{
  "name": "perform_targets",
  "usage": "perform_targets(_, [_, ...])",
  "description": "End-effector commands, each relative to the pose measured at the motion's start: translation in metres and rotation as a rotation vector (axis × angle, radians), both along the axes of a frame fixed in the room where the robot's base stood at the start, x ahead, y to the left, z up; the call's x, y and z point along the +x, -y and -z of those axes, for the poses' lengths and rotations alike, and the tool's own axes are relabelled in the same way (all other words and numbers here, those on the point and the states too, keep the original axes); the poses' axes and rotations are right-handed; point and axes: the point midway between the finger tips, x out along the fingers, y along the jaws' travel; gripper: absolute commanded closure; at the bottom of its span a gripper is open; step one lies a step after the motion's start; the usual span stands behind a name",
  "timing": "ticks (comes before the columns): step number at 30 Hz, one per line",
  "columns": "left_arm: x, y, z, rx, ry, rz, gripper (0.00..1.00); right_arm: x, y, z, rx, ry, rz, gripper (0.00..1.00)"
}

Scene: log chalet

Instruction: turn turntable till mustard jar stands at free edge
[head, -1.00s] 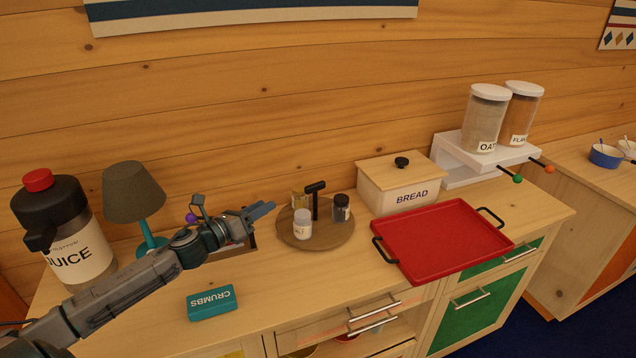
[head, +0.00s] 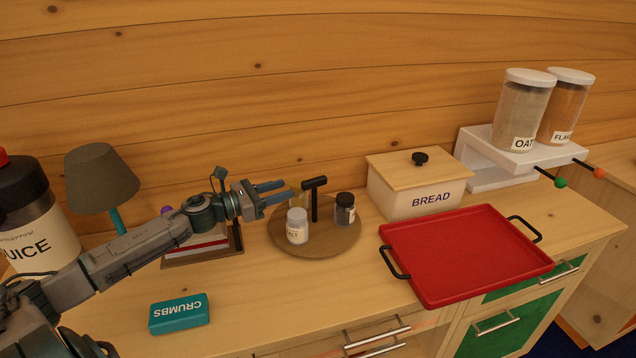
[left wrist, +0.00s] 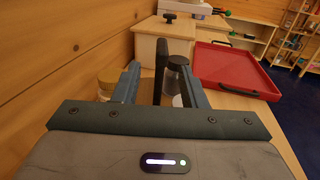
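The turntable (head: 330,240) is a round wooden disc on the counter with a black T-shaped handle (head: 314,200) standing on it. A white-lidded salt jar (head: 297,230) stands at its front left and a dark-lidded jar (head: 345,210) at its right. A yellowish jar, seemingly the mustard jar (head: 297,200), is at the back left, partly hidden by my fingers. My left gripper (head: 286,190) is open, its fingertips by the turntable's back left. In the left wrist view the black handle (left wrist: 160,65) and a jar (left wrist: 178,75) appear between the spread fingers. My right gripper is out of view.
A bread box (head: 415,190) stands behind right and a red tray (head: 460,255) lies right of the turntable. A lamp (head: 102,178), a juice jug (head: 35,235) and a teal crumbs box (head: 178,314) are on the left. The counter in front of the turntable is clear.

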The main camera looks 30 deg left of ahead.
Motion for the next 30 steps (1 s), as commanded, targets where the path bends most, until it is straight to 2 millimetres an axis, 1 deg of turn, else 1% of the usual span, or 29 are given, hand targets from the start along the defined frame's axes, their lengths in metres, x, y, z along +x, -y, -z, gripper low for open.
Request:
perform_targets(3, [0.005,0.003,-0.004,-0.003,0.006,0.001,0.62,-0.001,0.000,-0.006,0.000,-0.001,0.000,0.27])
perform_targets(11, [0.022,0.012,-0.004,-0.004,0.001,-0.001,0.62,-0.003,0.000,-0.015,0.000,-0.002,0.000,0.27])
perform_targets(21, [0.060,0.033,-0.005,-0.007,0.002,-0.002,0.62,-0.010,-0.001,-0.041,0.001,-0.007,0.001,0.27])
perform_targets(27, [0.081,0.044,-0.003,-0.005,-0.001,-0.001,0.62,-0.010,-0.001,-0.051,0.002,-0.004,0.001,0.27])
perform_targets(30, [0.088,0.048,-0.003,-0.004,-0.001,-0.002,0.62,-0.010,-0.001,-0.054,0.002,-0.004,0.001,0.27])
